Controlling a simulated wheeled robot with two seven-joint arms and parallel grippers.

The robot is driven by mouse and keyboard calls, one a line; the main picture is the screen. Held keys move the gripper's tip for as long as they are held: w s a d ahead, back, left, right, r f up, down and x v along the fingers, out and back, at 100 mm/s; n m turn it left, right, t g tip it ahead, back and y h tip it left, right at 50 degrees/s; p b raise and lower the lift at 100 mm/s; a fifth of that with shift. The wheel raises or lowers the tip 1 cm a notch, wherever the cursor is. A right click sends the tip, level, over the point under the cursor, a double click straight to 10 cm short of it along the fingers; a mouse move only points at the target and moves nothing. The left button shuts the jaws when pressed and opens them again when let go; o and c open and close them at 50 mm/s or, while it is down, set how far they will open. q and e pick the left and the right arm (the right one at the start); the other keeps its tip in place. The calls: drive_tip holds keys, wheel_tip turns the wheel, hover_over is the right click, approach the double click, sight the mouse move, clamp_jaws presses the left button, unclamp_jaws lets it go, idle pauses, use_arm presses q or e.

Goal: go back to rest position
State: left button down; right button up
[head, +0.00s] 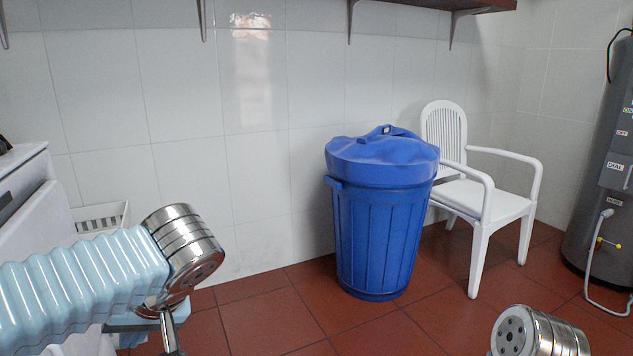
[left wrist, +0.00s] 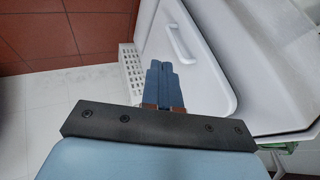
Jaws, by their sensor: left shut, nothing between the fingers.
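My left gripper (left wrist: 164,86) shows in the left wrist view, its two blue fingers shut together with nothing between them. It is in front of a white appliance panel with a handle (left wrist: 183,42), and I cannot tell the gap between them. In the head view my left arm comes in from the left with a light blue ribbed sleeve and a steel joint. A steel joint at the bottom right seems to be part of my right arm. My right gripper is out of view.
A blue lidded bin (head: 378,225) stands by the tiled wall, with a white chair (head: 497,200) beside it. A grey water heater (head: 598,190) stands at the far right. A white appliance (head: 30,220) and a white basket (head: 103,217) are at left. Red floor in front is clear.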

use_arm(q)
drive_tip(key=w+d+f+m+g+h, duration=0.1)
drive_tip(key=w+d+f+m+h, duration=0.3)
drive_tip(key=f, duration=0.8)
drive_tip(key=d+f+m+g+h, duration=0.2)
drive_tip(key=d+f, duration=0.4)
drive_tip(key=f, duration=0.7)
drive_tip(key=s+d+f+h, duration=0.1)
drive_tip(key=s+f, duration=0.2)
drive_tip(key=f, duration=0.5)
drive_tip(key=s+d+f+n+t+h+p, duration=0.1)
drive_tip(key=s+f+h, duration=0.1)
drive_tip(key=f, duration=0.6)
drive_tip(key=s+d+f+n+h, duration=0.1)
drive_tip(key=s+f, duration=0.3)
drive_tip(key=f, duration=0.4)
drive_tip(key=shift+s+d+t+h, duration=0.25)
drive_tip(key=shift+t+h, duration=0.05)
drive_tip(key=shift+h, duration=0.2)
